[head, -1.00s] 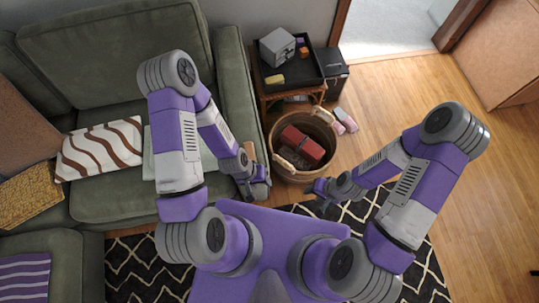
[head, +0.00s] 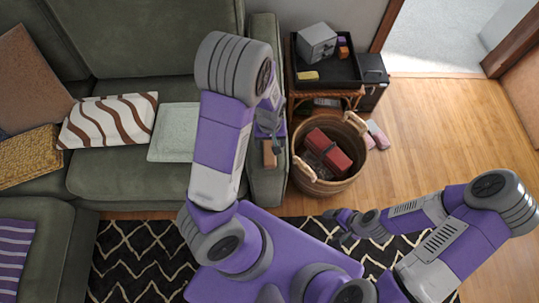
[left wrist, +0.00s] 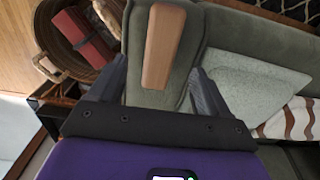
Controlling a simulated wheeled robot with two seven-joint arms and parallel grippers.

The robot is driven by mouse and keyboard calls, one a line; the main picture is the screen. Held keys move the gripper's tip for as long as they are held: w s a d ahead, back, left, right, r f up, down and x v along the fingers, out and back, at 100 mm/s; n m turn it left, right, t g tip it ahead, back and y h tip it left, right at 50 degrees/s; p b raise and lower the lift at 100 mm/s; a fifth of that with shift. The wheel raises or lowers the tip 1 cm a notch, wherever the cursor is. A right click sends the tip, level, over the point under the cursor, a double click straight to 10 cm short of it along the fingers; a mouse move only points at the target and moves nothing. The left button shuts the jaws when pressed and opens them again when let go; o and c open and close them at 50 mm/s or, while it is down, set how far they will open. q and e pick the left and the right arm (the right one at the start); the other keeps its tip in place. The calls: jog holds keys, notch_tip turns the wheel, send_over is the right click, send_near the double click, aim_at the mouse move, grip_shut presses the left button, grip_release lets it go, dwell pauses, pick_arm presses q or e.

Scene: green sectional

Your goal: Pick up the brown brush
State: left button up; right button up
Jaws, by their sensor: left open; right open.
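The brown brush (head: 269,153) lies on the arm of the green sofa, partly beside my left gripper in the head view. In the left wrist view the brush (left wrist: 163,45) shows as a long, smooth brown block, lying lengthwise ahead between the fingers. My left gripper (head: 271,130) is open and empty above the sofa arm; its two dark fingers (left wrist: 160,68) stand to either side of the brush's near end in the left wrist view, apart from it. My right gripper (head: 340,225) is open and empty, low over the rug near the basket.
A wicker basket (head: 350,177) with a red item (head: 328,150) stands right of the sofa arm. Behind it is a side table with a black tray (head: 345,72) holding a grey box (head: 317,43). A pale cushion (head: 174,132) lies on the sofa seat. Wood floor is open at right.

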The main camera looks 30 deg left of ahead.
aim_at(269, 149)
pick_arm(q)
notch_tip(269, 149, down, 7)
jog(key=b, duration=0.3)
jog(key=shift+w+a+f, duration=0.1)
jog(key=shift+w+a, duration=0.05)
jog(key=shift+c, duration=0.4)
jog(key=c, duration=1)
notch_tip(269, 149, up, 10)
jog(key=p, duration=0.4)
